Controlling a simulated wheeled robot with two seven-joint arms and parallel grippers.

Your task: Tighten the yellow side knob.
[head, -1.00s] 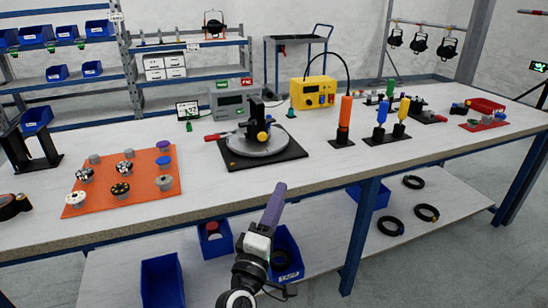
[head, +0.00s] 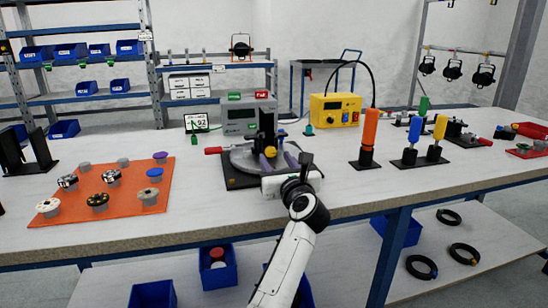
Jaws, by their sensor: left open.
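The round grey fixture (head: 242,158) sits on a black base plate (head: 238,183) near the middle of the bench. It has a black upright bracket (head: 266,122) and a red handle (head: 214,150) sticking out left. The yellow side knob (head: 270,152) shows at the foot of the bracket, facing me. The gripper's white body hides the fixture's front right part. My right gripper is out of view.
An orange mat (head: 128,202) with several knobs lies to the left. Orange, blue and yellow-handled tools stand right of the fixture, near the orange handle (head: 369,130). A yellow power box (head: 335,110) and a grey box (head: 246,115) stand behind. The bench front (head: 180,225) is clear.

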